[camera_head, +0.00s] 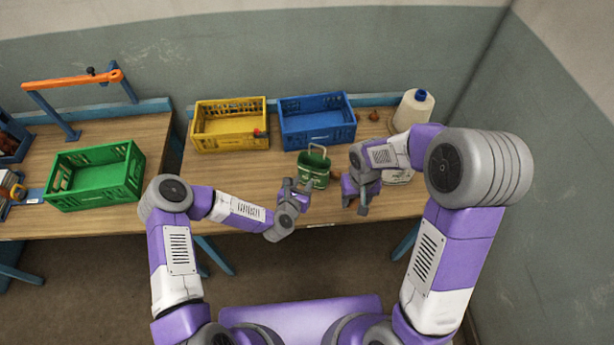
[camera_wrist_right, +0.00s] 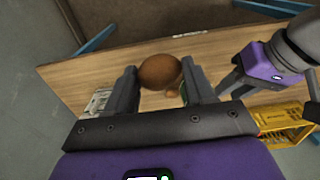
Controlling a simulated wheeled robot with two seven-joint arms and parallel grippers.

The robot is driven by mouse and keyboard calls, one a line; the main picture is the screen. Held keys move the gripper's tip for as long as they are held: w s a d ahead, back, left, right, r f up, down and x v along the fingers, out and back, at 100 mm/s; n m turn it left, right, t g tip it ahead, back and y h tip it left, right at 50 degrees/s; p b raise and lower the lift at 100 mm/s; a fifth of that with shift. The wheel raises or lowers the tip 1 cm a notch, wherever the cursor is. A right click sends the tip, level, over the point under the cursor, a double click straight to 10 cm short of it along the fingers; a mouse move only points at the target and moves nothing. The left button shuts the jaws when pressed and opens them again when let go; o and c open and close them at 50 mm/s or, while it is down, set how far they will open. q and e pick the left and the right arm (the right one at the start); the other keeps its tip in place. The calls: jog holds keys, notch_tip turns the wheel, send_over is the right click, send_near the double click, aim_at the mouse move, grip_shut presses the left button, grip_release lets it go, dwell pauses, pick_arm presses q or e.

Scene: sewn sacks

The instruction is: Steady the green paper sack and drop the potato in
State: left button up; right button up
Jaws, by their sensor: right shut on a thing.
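The green paper sack (camera_head: 314,168) stands upright on the table with a handle loop above its rim. My left gripper (camera_head: 297,186) is in front of the sack, to its left, with its fingers apart and nothing seen between them. I cannot tell whether it touches the sack. My right gripper (camera_head: 356,207) is to the right of the sack and points down. In the right wrist view the brown potato (camera_wrist_right: 160,71) is between the right gripper's fingers (camera_wrist_right: 160,80). A bit of green, likely the sack, shows behind one finger there; the rest is hidden.
A yellow crate (camera_head: 230,142) and a blue crate (camera_head: 318,138) stand behind the sack. A green crate (camera_head: 125,192) is at the left.

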aim_at(310, 172)
pick_arm(q)
jog(key=shift+x, duration=2.75)
grip_shut()
